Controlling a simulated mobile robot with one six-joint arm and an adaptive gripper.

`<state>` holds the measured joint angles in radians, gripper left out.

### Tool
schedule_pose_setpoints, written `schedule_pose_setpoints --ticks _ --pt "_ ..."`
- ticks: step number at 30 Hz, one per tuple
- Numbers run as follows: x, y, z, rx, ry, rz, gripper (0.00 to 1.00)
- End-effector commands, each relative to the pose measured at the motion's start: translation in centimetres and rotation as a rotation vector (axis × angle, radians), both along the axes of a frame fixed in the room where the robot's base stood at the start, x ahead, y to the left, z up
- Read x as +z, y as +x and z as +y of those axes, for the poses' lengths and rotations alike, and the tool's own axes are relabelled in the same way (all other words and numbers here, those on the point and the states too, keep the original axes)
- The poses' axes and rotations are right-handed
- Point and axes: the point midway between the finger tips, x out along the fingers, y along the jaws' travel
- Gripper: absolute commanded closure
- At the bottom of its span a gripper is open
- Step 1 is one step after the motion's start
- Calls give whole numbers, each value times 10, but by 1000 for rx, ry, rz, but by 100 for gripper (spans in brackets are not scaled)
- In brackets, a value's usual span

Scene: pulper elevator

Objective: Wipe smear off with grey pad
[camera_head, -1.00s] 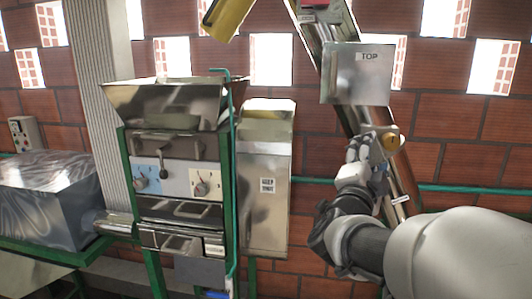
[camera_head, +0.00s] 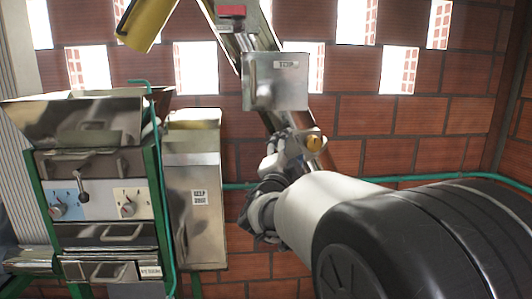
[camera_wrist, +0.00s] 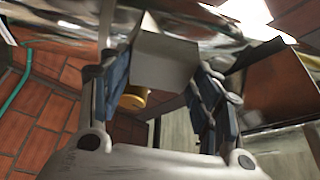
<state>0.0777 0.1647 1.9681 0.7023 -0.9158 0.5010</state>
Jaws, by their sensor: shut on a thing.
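My gripper (camera_wrist: 158,72) is shut on a pale grey block, which looks like the grey pad (camera_wrist: 165,58), between its two blue-grey fingers in the wrist view. In the head view my gripper (camera_head: 276,158) is below the metal plate marked TOP (camera_head: 290,92), in front of the slanted chute (camera_head: 256,48). The pad is too small and blurred to make out there. A faint dull streak shows on the left part of the plate; I cannot tell if it is the smear. No other smear is clear.
A metal machine with a hopper (camera_head: 75,118), knobs and a green frame stands at left. A tall metal cabinet (camera_head: 190,180) is beside it. A green pipe (camera_head: 440,178) runs along the brick wall, which is otherwise clear at right.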

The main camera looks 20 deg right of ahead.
Motion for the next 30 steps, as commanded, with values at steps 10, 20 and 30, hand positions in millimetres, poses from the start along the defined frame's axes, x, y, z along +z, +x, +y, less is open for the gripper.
schedule_pose_setpoints --ticks 10,20,30 --pt "0 0 0 0 0 0 61" --pt "0 3 -1 0 0 0 61" --pt "0 10 -3 0 1 1 61"
